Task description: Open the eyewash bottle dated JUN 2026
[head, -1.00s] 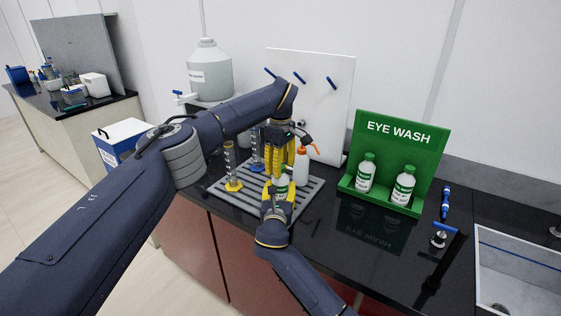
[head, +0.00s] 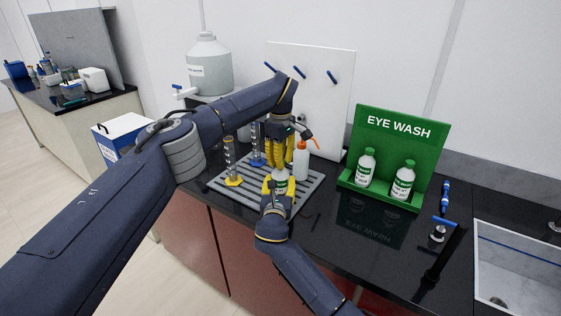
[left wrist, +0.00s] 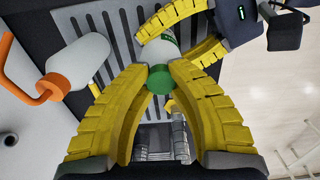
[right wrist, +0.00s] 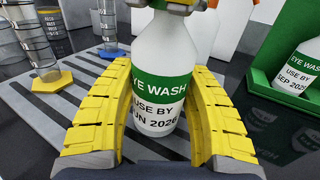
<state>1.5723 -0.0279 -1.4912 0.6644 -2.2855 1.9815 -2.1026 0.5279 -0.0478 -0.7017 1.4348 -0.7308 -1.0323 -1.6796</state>
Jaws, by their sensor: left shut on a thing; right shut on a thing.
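The white eyewash bottle (right wrist: 158,105) with a green label reads "USE BY JUN 2026" in the right wrist view. It stands upright over the grey slatted mat in the head view (head: 280,181). My right gripper (right wrist: 158,88) is shut around its body from the front, one finger on each side; it also shows in the head view (head: 278,190). My left gripper (head: 281,160) reaches down from above. In the left wrist view its fingertips (left wrist: 160,72) are shut on the green cap (left wrist: 160,80). The cap lines up with the bottle top; whether it is loosened cannot be told.
A wash bottle with orange nozzle (head: 301,162) stands close on the right. Two cylinders, one yellow-based (head: 231,165), stand left on the mat (head: 240,196). The green eyewash stand (head: 421,156) holds two bottles; one reads SEP (right wrist: 300,75). A sink (head: 520,262) lies far right.

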